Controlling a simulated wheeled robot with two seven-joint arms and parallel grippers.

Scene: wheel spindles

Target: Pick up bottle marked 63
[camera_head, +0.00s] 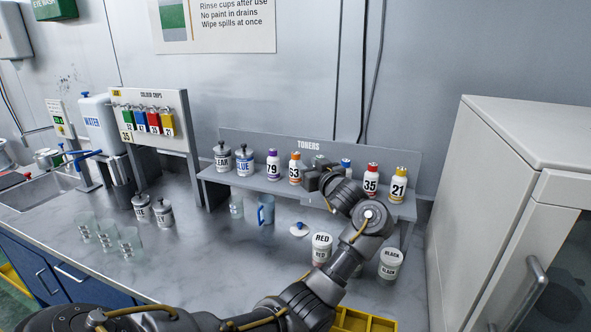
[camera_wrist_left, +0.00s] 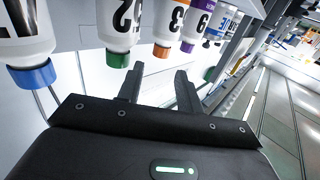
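The bottle marked 63 (camera_head: 295,171) is white with an orange cap. It stands upright on the toner shelf between the purple-capped bottle 79 (camera_head: 273,169) and a green-capped bottle that is mostly hidden behind my left gripper. My left gripper (camera_head: 313,181) is just right of bottle 63, in front of the shelf. In the left wrist view bottle 63 (camera_wrist_left: 173,20) appears upside down, beyond the fingertips and slightly right of their middle. The left gripper (camera_wrist_left: 158,76) is open, with nothing between its fingers. My right gripper is not in view.
The toner shelf (camera_head: 239,181) also holds the CLEAR and BLUE jars at left, a blue-capped bottle, red-capped 35 (camera_head: 371,180) and yellow-capped 21 (camera_head: 398,186). A cabinet is at right.

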